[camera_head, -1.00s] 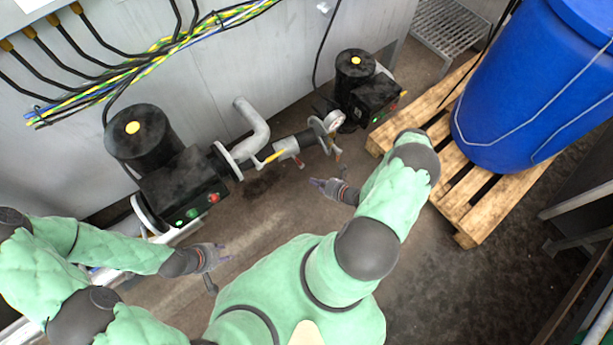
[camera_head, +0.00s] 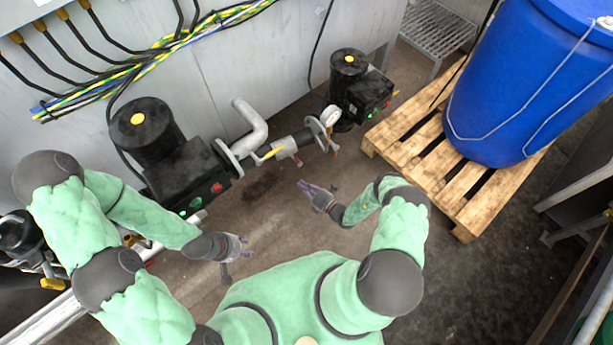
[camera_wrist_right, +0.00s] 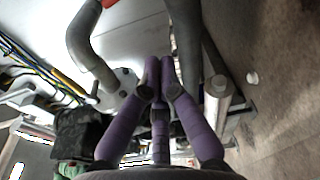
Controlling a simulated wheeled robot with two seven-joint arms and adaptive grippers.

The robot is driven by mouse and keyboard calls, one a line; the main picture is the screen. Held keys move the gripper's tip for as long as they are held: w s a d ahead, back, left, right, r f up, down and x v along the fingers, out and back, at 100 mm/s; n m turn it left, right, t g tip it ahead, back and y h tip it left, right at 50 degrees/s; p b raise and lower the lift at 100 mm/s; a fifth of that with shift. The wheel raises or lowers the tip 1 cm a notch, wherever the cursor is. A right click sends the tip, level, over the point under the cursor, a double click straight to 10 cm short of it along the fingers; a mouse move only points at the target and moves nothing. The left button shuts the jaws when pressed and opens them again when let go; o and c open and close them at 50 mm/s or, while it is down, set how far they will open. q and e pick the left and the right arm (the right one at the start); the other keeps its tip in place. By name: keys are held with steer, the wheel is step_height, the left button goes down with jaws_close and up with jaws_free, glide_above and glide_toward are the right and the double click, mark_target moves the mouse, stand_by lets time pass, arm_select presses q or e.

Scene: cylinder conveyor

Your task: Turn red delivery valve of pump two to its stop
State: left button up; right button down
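Two black pump motors with yellow caps stand along the grey wall, a large one (camera_head: 140,128) at left and a smaller one (camera_head: 349,68) at right. Grey pipework (camera_head: 250,128) with a yellow lever (camera_head: 272,153) and a gauge (camera_head: 329,115) runs between them. A red piece (camera_wrist_right: 108,3) is cut off at the right wrist view's top edge. My left gripper (camera_head: 236,261) is open and empty, further left.
A blue drum (camera_head: 520,85) stands on a wooden pallet (camera_head: 462,215) at right. Cables (camera_head: 150,65) run along the wall at upper left. A wire rack (camera_head: 437,30) stands at the back. The floor between the pipework and my body is clear.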

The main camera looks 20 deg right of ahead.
mark_target(298, 161)
steer(key=b+x, duration=0.3)
steer(key=x, duration=0.7)
arm_select(q)
steer(key=shift+f, duration=1.5)
arm_select(e)
steer(key=shift+w+d+r, duration=0.1)
steer(key=shift+d+r, duration=0.15)
steer(key=shift+d, duration=0.75)
steer(key=shift+w+d+r, duration=0.1)
steer(key=shift+d+r, duration=0.1)
steer(key=shift+d, duration=0.85)
